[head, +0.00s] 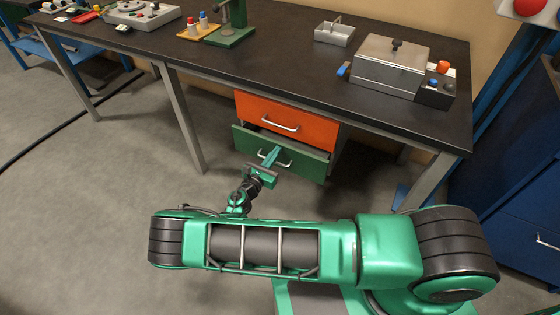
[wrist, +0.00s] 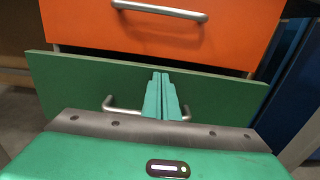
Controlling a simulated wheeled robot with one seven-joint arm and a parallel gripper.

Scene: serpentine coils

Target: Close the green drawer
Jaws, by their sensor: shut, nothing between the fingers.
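The green drawer (head: 308,162) is under the bench, below an orange drawer (head: 285,120). It stands pulled out part way, with a dark gap showing above its front. Its front also shows in the wrist view (wrist: 230,98), with a grey bar handle (wrist: 122,108) low on it. My gripper (head: 271,154) is in front of the drawer's handle area. Its two teal fingers (wrist: 162,95) are together with nothing between them. They overlap the middle of the handle in the wrist view. I cannot tell whether they touch the drawer front.
The dark bench top (head: 265,68) is above the drawers and holds a grey metal box (head: 390,66) and a small tray (head: 334,34). A bench leg (head: 183,118) stands left of the drawers. A blue cabinet (head: 510,190) is at right. The floor (head: 90,190) at left is mostly clear.

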